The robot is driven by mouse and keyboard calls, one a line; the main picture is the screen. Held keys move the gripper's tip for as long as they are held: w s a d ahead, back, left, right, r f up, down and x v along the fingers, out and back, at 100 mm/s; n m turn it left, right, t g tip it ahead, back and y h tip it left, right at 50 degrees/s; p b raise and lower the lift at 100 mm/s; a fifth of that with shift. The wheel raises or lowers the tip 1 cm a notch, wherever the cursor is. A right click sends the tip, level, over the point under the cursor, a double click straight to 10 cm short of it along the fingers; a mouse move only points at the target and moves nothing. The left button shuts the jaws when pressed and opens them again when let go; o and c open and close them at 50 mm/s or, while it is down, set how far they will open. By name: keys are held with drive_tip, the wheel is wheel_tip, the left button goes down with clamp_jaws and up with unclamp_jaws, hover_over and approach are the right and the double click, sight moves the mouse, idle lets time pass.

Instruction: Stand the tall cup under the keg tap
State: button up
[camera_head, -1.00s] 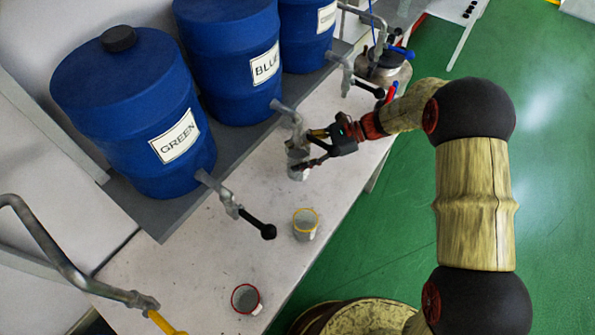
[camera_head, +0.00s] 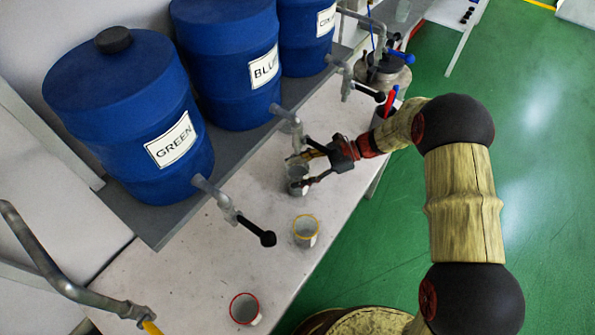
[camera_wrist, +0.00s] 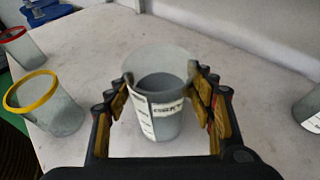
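A translucent grey tall cup (camera_head: 297,180) with a white label stands upright between the fingers of my gripper (camera_head: 304,170). In the wrist view, the fingertips of my gripper (camera_wrist: 161,84) lie against both sides of the tall cup (camera_wrist: 158,110), just below its rim. The gripper looks shut on it. The metal tap (camera_head: 289,119) of the keg marked BLUE (camera_head: 235,65) is close above the cup in the head view. I cannot tell whether the cup is exactly under its outlet, or whether its base touches the table.
A yellow-rimmed cup (camera_head: 306,232) and a red-rimmed cup (camera_head: 244,309) stand on the pale table (camera_head: 190,270). The GREEN keg's tap (camera_head: 222,204) juts out over the table. A metal vessel (camera_head: 384,75) stands at the back. A labelled cup (camera_wrist: 308,112) is cut off at the wrist view's right edge.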

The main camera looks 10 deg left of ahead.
drive_tip(key=o, duration=0.4)
drive_tip(key=shift+r, duration=0.1)
drive_tip(key=shift+d+r, duration=0.1)
drive_tip(key=shift+r, duration=0.05)
drive_tip(key=p+v, duration=0.3)
drive_tip(key=v, duration=0.8)
drive_tip(key=shift+w+d, duration=0.2)
drive_tip(key=shift+d, duration=0.1)
drive_tip(key=shift+r, duration=0.2)
